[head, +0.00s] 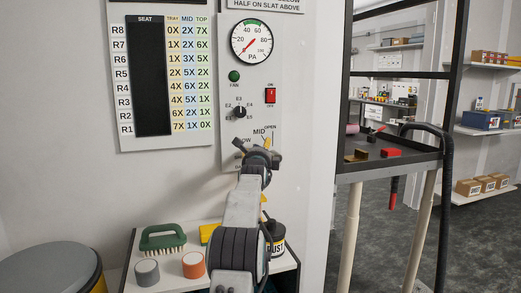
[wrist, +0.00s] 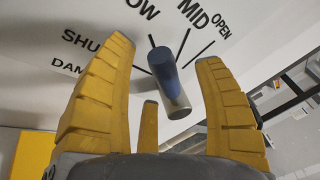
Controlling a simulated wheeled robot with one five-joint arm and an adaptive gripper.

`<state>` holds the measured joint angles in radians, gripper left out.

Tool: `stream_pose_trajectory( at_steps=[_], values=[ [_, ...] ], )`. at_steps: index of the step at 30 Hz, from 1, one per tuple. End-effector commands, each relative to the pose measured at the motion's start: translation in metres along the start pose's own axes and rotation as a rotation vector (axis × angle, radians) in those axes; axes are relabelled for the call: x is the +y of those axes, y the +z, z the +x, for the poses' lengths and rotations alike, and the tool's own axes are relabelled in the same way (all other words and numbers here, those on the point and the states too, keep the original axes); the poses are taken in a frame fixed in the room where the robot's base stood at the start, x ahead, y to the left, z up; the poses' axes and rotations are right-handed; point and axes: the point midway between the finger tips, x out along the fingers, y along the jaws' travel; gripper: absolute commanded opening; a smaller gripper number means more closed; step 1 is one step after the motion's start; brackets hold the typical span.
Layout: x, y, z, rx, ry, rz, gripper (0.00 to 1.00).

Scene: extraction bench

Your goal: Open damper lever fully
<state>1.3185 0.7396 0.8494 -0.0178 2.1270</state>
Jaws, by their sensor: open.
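The damper lever (wrist: 168,82) shows in the wrist view as a short blue-grey cylinder with a metallic lower end, sticking out from the white panel. It stands between the two yellow fingers of my gripper (wrist: 165,54), with a gap visible on each side. My gripper is open. The damper scale (wrist: 192,14) has the marks SHUT, LOW, MID and OPEN around the lever; which mark the lever points at I cannot tell. In the head view my gripper (head: 256,146) is at the panel, in front of the scale, and hides the lever.
Above the scale are a PA gauge (head: 251,42), a green fan button (head: 234,76), a red switch (head: 271,96) and a selector knob (head: 239,112). Below, a small table holds a green brush (head: 163,239) and round blocks. A black-framed cart (head: 390,160) stands to the right.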

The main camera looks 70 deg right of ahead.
Motion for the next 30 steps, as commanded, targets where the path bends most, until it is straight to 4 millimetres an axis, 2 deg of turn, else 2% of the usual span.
stream_pose_trajectory(
  at_steps=[17,18,30],
  values=[
    [0.0005,-0.0002,0.0085,0.000,0.000,0.000,0.63],
    [0.0004,-0.0001,0.0084,0.000,0.000,0.000,0.65],
    [0.0003,-0.0001,0.0083,0.000,0.000,0.000,0.29]
  ],
)
